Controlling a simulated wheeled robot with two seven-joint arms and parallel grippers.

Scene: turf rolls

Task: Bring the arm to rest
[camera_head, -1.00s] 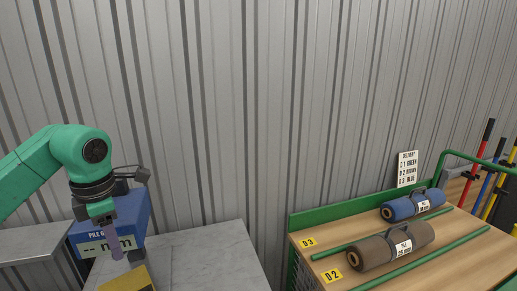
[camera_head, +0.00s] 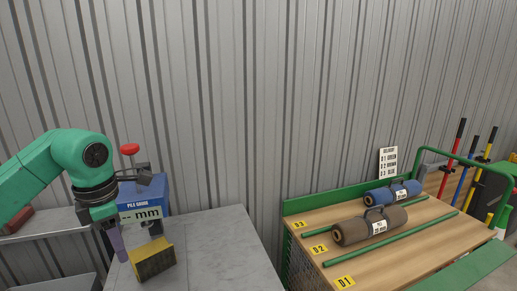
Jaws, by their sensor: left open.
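My left arm comes in from the left, and its gripper (camera_head: 136,238) hangs open and empty, pointing down. It overlaps the front of the blue pile gauge (camera_head: 155,190), whose display reads "-- mm". A yellow and black block (camera_head: 154,262) sits on the grey table just below and right of the fingers. I cannot tell whether the fingers touch anything. My right gripper is out of view.
The grey table (camera_head: 215,245) is clear on its right. A wooden delivery rack (camera_head: 410,250) at right holds a blue roll (camera_head: 390,194) at D3 and a brown roll (camera_head: 365,227) at D2. The D1 lane looks bare. Long-handled tools (camera_head: 455,155) stand far right.

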